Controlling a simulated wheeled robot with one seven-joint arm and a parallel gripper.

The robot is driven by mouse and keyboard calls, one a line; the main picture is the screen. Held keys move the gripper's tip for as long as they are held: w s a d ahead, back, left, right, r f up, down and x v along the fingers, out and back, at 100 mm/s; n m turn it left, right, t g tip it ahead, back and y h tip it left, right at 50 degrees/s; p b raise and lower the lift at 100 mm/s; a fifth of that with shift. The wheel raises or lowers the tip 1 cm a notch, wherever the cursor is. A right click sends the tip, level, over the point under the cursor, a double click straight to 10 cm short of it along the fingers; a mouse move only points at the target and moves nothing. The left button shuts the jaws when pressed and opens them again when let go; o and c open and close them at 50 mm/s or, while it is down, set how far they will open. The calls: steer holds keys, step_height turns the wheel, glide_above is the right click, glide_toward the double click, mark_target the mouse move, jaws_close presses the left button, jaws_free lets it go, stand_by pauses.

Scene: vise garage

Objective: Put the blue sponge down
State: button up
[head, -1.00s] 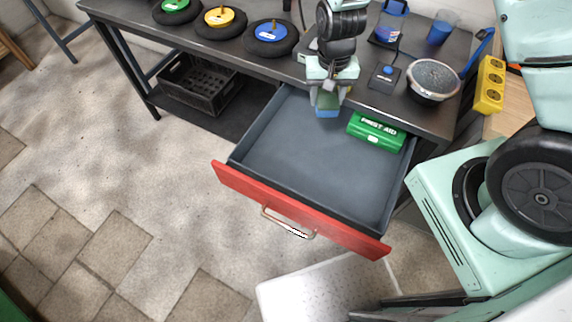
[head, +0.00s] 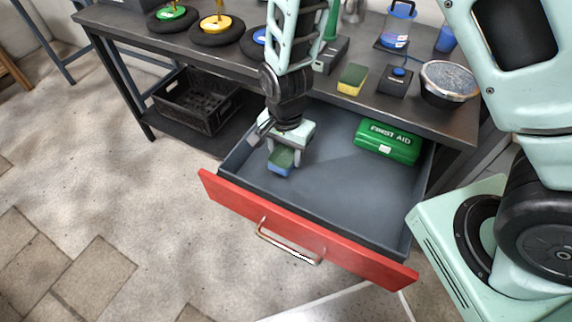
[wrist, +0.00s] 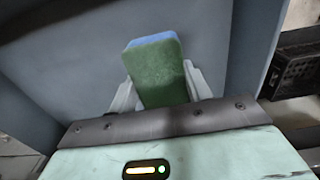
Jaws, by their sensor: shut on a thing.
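The blue sponge (head: 280,169) has a green top layer and is held between the fingers of my gripper (head: 284,152). It is inside the open drawer (head: 340,195), near the drawer's left front. In the wrist view the sponge (wrist: 157,72) shows its green face with a blue edge at the far end. The light fingers of my gripper (wrist: 160,90) press on both its sides. The grey drawer floor (wrist: 75,55) lies behind it. I cannot tell whether the sponge touches the floor.
A green first aid box (head: 387,141) lies at the drawer's back right. The red drawer front (head: 300,235) and side walls surround the sponge. A yellow and green sponge (head: 352,79) is on the workbench. The middle of the drawer is clear. A black crate (head: 197,100) sits under the bench.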

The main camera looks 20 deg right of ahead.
mark_target(286, 163)
steer(key=shift+f, duration=2.25)
steer(key=shift+f, duration=0.15)
steer(key=o, duration=0.9)
steer(key=shift+o, duration=0.2)
